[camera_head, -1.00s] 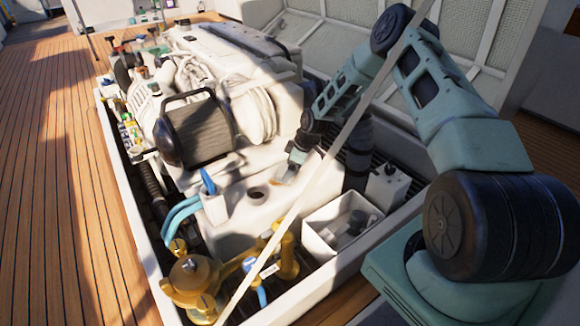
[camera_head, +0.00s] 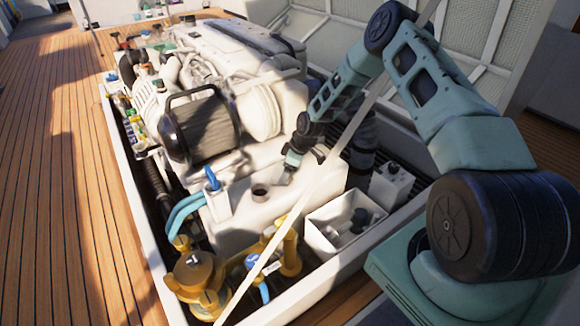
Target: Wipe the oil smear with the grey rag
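My gripper (camera_head: 289,166) points down at the top of the white tank (camera_head: 235,229), right of the tank's round opening. A small greyish patch (camera_head: 284,178) shows at or just under the fingertips. It is too small to tell whether it is the grey rag, the oil smear or part of the gripper. I cannot see the finger gap, nor whether the fingertips touch the tank. No other clear sign of the rag or smear shows.
A dark ribbed cylinder with a handle (camera_head: 204,127) stands left of my gripper, before the white engine (camera_head: 230,55). A white open bin (camera_head: 322,238) with grey items is at lower right. Blue hoses (camera_head: 178,212) and yellow fittings (camera_head: 196,275) are at lower left. A pale diagonal bar (camera_head: 330,170) crosses the view.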

